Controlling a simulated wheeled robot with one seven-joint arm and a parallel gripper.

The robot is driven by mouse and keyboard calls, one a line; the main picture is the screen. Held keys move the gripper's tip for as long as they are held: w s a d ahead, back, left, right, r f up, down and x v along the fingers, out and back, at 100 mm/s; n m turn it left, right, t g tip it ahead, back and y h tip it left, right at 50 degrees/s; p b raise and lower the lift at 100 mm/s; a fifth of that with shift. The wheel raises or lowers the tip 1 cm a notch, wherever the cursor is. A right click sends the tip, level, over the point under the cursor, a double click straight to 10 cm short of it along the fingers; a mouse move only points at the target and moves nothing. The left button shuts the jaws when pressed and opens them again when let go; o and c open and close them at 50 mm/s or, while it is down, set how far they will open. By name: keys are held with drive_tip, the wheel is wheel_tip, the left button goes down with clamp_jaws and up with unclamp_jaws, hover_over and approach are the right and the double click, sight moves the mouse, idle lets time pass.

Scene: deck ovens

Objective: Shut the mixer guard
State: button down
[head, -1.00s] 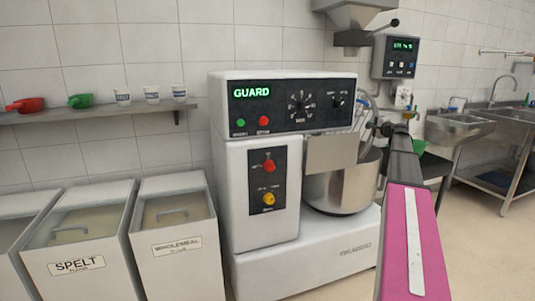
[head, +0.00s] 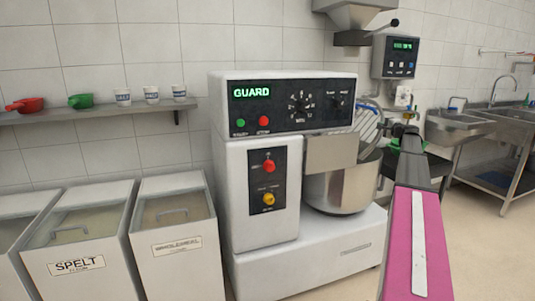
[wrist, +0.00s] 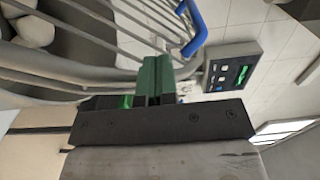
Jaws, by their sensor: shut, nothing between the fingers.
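The mixer (head: 262,190) stands in the middle of the head view with "GUARD" lit on its panel. Its wire guard (head: 369,123) shows as a tilted grille standing above the rim of the steel bowl (head: 340,190). In the wrist view, the guard's grey bars and hoop (wrist: 75,88) cross the upper left, with a blue handle (wrist: 196,28). My gripper (head: 408,126) is at the right side of the guard. In the wrist view, its green fingers (wrist: 156,78) are shut and empty, close to the hoop; I cannot tell whether they touch it.
A control box (head: 396,57) hangs on the wall behind, near a hopper (head: 352,20). Flour bins (head: 176,245) stand left of the mixer. A sink bench (head: 490,130) is at the right. Open floor lies at the lower right.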

drive_tip(key=shift+w+d+f, duration=0.1)
drive_tip(key=shift+w+d, duration=0.2)
drive_tip(key=shift+d, duration=0.5)
drive_tip(key=shift+s, duration=0.1)
drive_tip(key=v, duration=1.2)
drive_tip(key=shift+a, duration=0.1)
idle(1.0)
